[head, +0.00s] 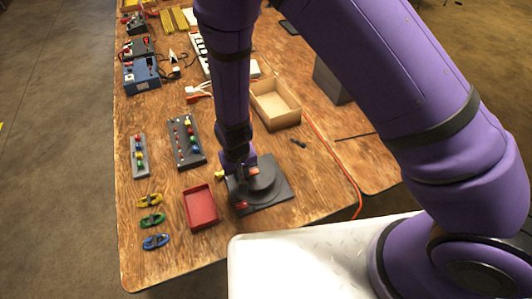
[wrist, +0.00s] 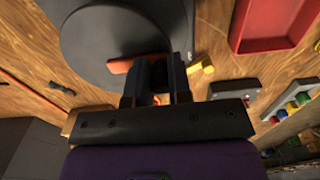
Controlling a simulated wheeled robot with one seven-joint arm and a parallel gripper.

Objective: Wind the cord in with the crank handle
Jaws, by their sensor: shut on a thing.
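A dark grey winder (head: 270,190) with a round drum on a square base sits near the table's front edge. It fills the top of the wrist view (wrist: 115,40). My gripper (head: 239,170) points down at the drum's far left rim. In the wrist view the fingers (wrist: 156,75) are closed together on the crank handle, whose gripped part they hide. An orange-red bar (wrist: 121,66) shows beside the fingers, over the drum. A yellow piece (head: 219,174) sticks out on the other side, also in the wrist view (wrist: 201,68). I cannot make out the cord at the winder.
A red tray (head: 201,207) lies just left of the winder. An orange cable (head: 335,157) runs along the right.

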